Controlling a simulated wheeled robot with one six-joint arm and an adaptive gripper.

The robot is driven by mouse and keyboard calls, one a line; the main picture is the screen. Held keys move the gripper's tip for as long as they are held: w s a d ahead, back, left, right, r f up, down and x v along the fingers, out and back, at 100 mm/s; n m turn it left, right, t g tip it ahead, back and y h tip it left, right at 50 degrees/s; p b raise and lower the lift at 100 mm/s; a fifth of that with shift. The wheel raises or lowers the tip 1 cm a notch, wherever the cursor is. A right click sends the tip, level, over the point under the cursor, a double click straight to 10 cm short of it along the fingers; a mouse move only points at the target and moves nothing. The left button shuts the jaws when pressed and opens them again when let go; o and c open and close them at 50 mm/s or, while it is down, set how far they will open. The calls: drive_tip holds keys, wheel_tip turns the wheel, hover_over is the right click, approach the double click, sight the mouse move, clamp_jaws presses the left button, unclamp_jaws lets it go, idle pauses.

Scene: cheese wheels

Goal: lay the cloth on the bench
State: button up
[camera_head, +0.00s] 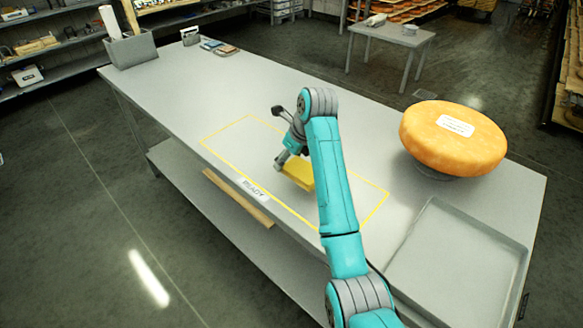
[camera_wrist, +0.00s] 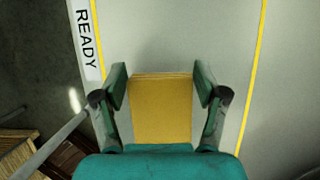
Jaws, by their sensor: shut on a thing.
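The cloth (camera_head: 299,172) is a yellow folded block over the yellow-outlined area of the grey bench (camera_head: 170,85). My gripper (camera_head: 282,162) is at the cloth's left end in the head view. In the wrist view, the cloth (camera_wrist: 161,108) lies between the two fingers of my gripper (camera_wrist: 160,88), which is shut on it. A shadow shows on the bench beyond the cloth; I cannot tell whether the cloth touches the surface. My arm hides part of the outlined area and perhaps the cloth's right end.
A label reading READY (camera_wrist: 87,38) lies along the outline's near edge. A large orange cheese wheel (camera_head: 453,140) stands on the right, with a shallow grey tray (camera_head: 425,215) in front of it. A grey bin (camera_head: 132,50) and small items stand at the far left. The bench's left-middle is clear.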

drive_tip(key=shift+a+f, duration=0.15)
drive_tip(key=shift+f, duration=1.95)
drive_tip(key=shift+f, duration=0.1)
drive_tip(key=o, duration=1)
drive_tip(key=shift+o, duration=0.2)
